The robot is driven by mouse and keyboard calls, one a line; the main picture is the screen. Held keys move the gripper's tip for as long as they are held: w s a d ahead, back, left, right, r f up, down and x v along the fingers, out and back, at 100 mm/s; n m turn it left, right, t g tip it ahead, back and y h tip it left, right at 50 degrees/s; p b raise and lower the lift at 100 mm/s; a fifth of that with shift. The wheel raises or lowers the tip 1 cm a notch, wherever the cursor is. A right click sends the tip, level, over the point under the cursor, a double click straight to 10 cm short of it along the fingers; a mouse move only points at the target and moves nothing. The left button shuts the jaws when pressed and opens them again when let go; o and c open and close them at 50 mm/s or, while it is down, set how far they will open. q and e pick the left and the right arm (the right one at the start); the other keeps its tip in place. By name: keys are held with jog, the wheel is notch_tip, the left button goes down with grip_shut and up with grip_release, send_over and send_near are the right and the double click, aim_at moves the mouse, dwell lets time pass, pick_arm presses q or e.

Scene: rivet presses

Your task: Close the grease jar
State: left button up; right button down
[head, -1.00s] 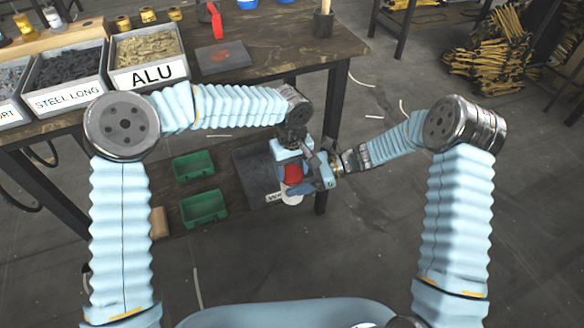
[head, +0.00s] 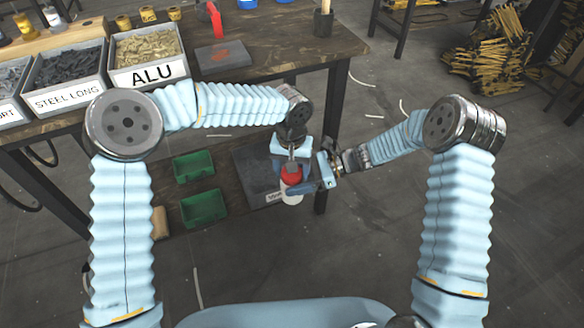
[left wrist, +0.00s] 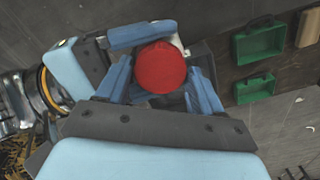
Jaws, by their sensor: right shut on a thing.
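The grease jar (head: 292,198) has a white body and a round red lid (head: 291,176) at its top. I cannot tell whether the lid is fully seated. My right gripper (head: 312,187) is shut on the jar's body and holds it in the air beside the bench. My left gripper (head: 291,167) is above the lid. In the left wrist view its two blue fingers (left wrist: 160,80) stand on either side of the red lid (left wrist: 160,67), apart, with small gaps showing. The lid hides most of the jar there; a bit of white shows behind it.
The wooden bench (head: 270,52) holds bins, including one marked ALU (head: 150,77). Two green trays (head: 204,207) and a grey bin (head: 255,175) sit on its lower shelf, close to the jar. A bench leg (head: 335,110) stands behind my grippers.

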pick_arm(q)
jog(key=shift+o, duration=1.3)
jog(key=shift+r, duration=0.15)
notch_tip(320, 180, up, 4)
jog(key=shift+r, duration=0.15)
jog(key=shift+c, duration=0.4)
notch_tip(320, 180, up, 2)
jog(key=n, duration=0.4)
jog(key=r+n, duration=0.1)
jog(key=n, duration=0.1)
jog(key=shift+r+n, duration=0.2)
jog(key=shift+n, duration=0.1)
jog(key=shift+f, duration=4.05)
